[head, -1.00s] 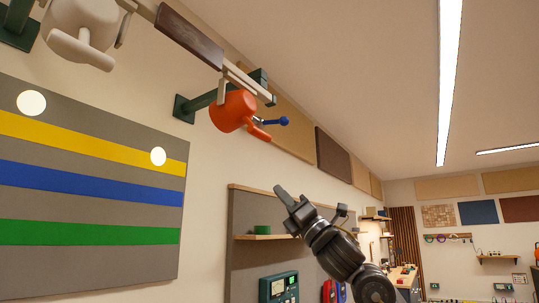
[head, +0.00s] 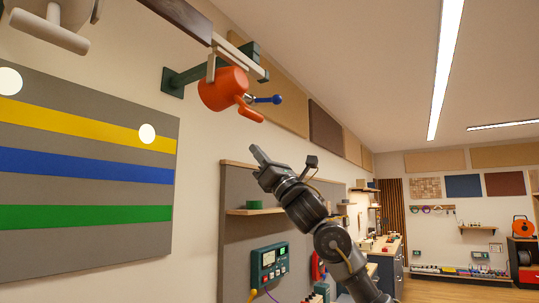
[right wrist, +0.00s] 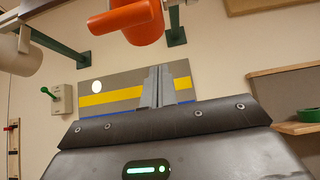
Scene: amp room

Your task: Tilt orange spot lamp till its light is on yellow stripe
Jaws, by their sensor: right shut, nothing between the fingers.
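The orange spot lamp (head: 223,90) hangs at upper left from a green wall bracket (head: 190,75). The striped panel with the yellow stripe (head: 75,122) is at left. My left gripper is out of view.
A white lamp (head: 48,32) hangs at top left. Another light spot (head: 8,80) lies on grey above the yellow stripe. A wooden shelf (head: 240,211) and a green device (head: 270,267) are below my right arm. A green wall lever (right wrist: 50,93) shows in the wrist view.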

